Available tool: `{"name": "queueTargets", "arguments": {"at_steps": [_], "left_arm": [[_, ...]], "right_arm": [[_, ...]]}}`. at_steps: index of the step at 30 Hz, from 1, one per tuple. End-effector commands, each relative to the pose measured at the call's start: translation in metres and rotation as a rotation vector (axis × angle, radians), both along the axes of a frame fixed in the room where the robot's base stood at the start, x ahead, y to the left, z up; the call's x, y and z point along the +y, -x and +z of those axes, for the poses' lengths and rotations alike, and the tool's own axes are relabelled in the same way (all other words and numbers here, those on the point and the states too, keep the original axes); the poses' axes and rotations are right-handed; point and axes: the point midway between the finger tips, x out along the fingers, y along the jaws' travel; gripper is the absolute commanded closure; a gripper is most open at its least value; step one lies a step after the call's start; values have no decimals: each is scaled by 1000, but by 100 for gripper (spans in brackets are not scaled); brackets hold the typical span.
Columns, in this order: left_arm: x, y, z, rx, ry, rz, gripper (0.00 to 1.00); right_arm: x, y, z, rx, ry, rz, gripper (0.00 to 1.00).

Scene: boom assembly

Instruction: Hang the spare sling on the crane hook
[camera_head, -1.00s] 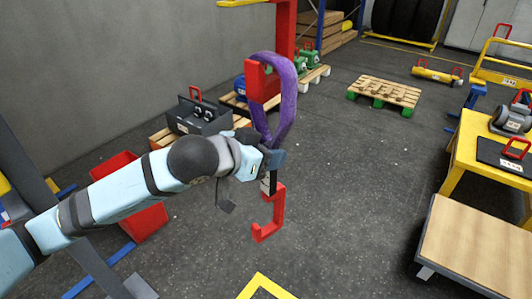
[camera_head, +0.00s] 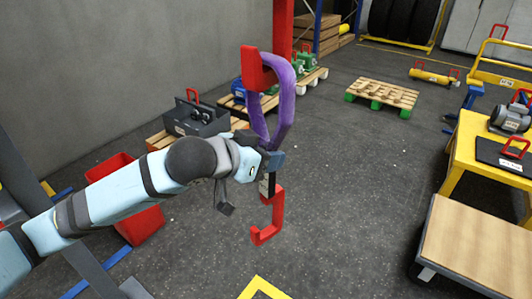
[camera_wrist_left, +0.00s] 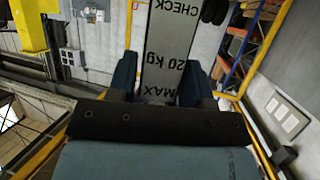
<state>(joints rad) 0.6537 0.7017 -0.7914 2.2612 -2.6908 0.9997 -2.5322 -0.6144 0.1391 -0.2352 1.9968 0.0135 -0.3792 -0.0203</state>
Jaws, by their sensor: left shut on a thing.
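The spare sling is a purple loop (camera_head: 286,108) with a pale label tag (camera_head: 264,187) and a red J-shaped lower hook (camera_head: 268,222). My left gripper (camera_head: 271,164) is shut on it at the tag, below the purple loop. The left wrist view shows the tag (camera_wrist_left: 168,45), lettered "MAX 20 kg CHECK", between the fingers. A red hook-like piece (camera_head: 258,68), apparently the crane hook, overlaps the loop's upper left part. The strap passes behind it there, and I cannot tell whether the loop rests on it. My right gripper is not in view.
A red bin (camera_head: 140,222) stands left, partly behind my arm. A grey tool box (camera_head: 196,118) sits on a pallet behind. A yellow table (camera_head: 458,150) and wooden-topped cart (camera_head: 475,245) stand right. The middle floor is clear.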

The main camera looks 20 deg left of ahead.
Motion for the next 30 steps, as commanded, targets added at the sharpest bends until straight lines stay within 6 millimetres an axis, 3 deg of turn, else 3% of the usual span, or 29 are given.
{"name": "queueTargets", "arguments": {"at_steps": [10, 11, 14, 25, 30], "left_arm": [[0, 0, 2, -5, 2, 0, 100], [0, 0, 2, -5, 2, 0, 47], [0, 0, 2, -4, 2, 0, 24], [3, 4, 1, 0, -2, 1, 24], [18, 24, 10, -3, -5, 1, 24]], "right_arm": [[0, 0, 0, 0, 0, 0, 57], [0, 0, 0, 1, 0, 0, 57], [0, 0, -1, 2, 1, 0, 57], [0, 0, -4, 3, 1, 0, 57], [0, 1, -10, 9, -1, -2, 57]]}}
